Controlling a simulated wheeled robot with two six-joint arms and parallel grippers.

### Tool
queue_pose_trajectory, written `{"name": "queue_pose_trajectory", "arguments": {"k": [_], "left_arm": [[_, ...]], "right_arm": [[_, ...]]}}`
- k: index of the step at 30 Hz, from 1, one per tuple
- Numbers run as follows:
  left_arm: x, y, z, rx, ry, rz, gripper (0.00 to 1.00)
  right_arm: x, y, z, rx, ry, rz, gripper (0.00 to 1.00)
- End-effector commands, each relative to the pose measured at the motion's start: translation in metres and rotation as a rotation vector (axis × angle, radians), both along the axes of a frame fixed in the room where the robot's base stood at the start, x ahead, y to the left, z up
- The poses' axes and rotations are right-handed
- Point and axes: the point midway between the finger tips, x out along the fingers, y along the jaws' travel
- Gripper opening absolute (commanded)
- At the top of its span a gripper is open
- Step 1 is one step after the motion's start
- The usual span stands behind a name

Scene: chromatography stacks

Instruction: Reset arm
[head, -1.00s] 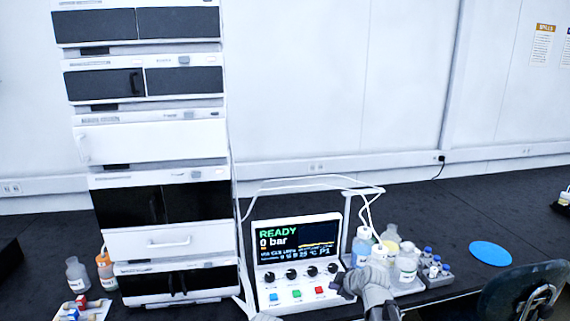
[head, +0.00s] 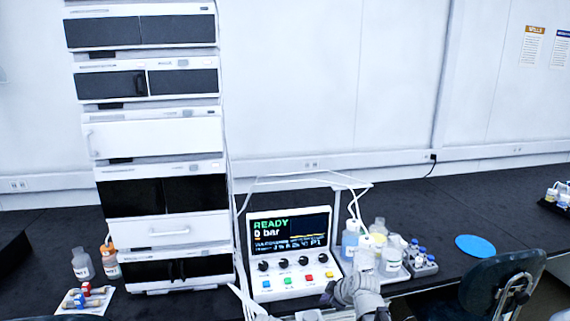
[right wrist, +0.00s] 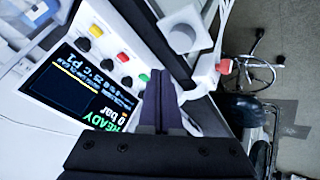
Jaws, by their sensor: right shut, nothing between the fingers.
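My right gripper (head: 328,293) is at the front right corner of the control box (head: 254,226), below its yellow button (head: 329,274). Its fingers are together with nothing between them. In the right wrist view the closed fingers (right wrist: 161,78) point up the picture, beside the box's row of buttons and apart from them as far as I can tell. The box's screen (head: 289,234) reads "READY" and "0 bar". My left gripper is not recognisable in these views.
A tall instrument stack (head: 152,138) stands left of the box. Bottles (head: 391,256) and a vial rack (head: 424,262) stand to its right, with white tubing above. A blue disc (head: 475,245) lies on the dark bench, and a chair (head: 493,283) stands in front.

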Motion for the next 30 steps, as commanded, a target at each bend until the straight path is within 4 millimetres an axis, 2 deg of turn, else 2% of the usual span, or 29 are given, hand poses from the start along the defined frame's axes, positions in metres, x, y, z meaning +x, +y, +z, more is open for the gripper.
{"name": "queue_pose_trajectory", "arguments": {"k": [5,11,16,18,21,25,30], "left_arm": [[0.000,0.000,0.006,0.000,0.000,0.000,0.50],[0.000,0.000,0.015,0.000,0.000,0.000,0.50],[0.000,0.000,0.026,0.000,0.000,0.000,0.50],[0.000,0.000,0.030,0.000,0.000,0.000,0.50],[0.000,0.000,0.034,0.000,0.000,0.000,0.50],[0.000,0.000,0.037,0.000,0.000,0.000,0.50],[0.000,0.000,0.037,0.000,0.000,0.000,0.50]], "right_arm": [[-0.032,0.023,-0.006,0.024,0.117,-0.043,0.00],[-0.087,0.050,-0.015,0.030,0.307,-0.154,0.00],[-0.157,0.068,-0.019,-0.017,0.511,-0.347,0.00],[-0.187,0.070,-0.018,-0.055,0.583,-0.454,0.00],[-0.220,0.069,-0.016,-0.105,0.647,-0.593,0.00],[-0.245,0.066,-0.013,-0.149,0.680,-0.717,0.00],[-0.254,0.064,-0.012,-0.168,0.689,-0.777,0.00]]}}
